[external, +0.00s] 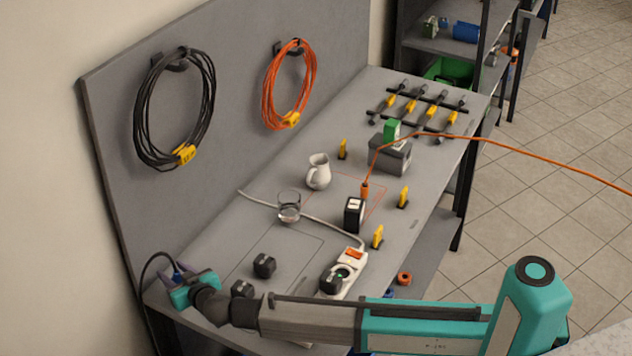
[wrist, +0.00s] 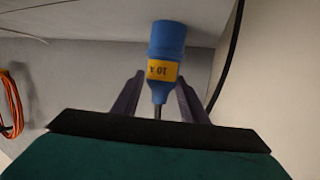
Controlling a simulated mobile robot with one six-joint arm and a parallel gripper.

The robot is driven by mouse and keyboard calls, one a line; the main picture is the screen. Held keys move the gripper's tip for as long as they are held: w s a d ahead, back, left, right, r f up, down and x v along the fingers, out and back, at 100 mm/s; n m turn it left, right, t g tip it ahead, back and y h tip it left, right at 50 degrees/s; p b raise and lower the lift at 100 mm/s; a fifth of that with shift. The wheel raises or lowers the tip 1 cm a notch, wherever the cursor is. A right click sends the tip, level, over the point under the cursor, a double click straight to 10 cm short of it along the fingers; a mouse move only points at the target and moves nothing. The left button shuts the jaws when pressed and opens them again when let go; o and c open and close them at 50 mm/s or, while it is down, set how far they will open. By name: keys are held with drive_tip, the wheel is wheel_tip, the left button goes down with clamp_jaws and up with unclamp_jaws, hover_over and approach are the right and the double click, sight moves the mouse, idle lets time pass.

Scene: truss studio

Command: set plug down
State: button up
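The blue plug (wrist: 168,42) with a yellow "10 A" label shows in the wrist view, its far end against the grey surface. In the external view, a small bit of blue (external: 177,276) shows at the bench's near left corner. My gripper (wrist: 159,80) is around the plug's tail end, with the fingers apart. A gap shows between the left finger and the plug; the right finger is close to it or touching. A dark cable runs back from the plug between the fingers. My gripper also shows in the external view (external: 178,268), mostly hidden by its teal body.
The back panel (external: 230,100) stands close behind, with black (external: 137,115) and orange (external: 268,85) cable coils.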

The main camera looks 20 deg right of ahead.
drive_tip(key=shift+x, duration=1)
drive_tip(key=shift+r, duration=0.1)
clamp_jaws()
drive_tip(key=shift+r, duration=0.1)
wheel_tip(320, 180, up, 10)
drive_tip(key=b, duration=0.1)
drive_tip(key=shift+b, duration=0.35)
idle(0.6)
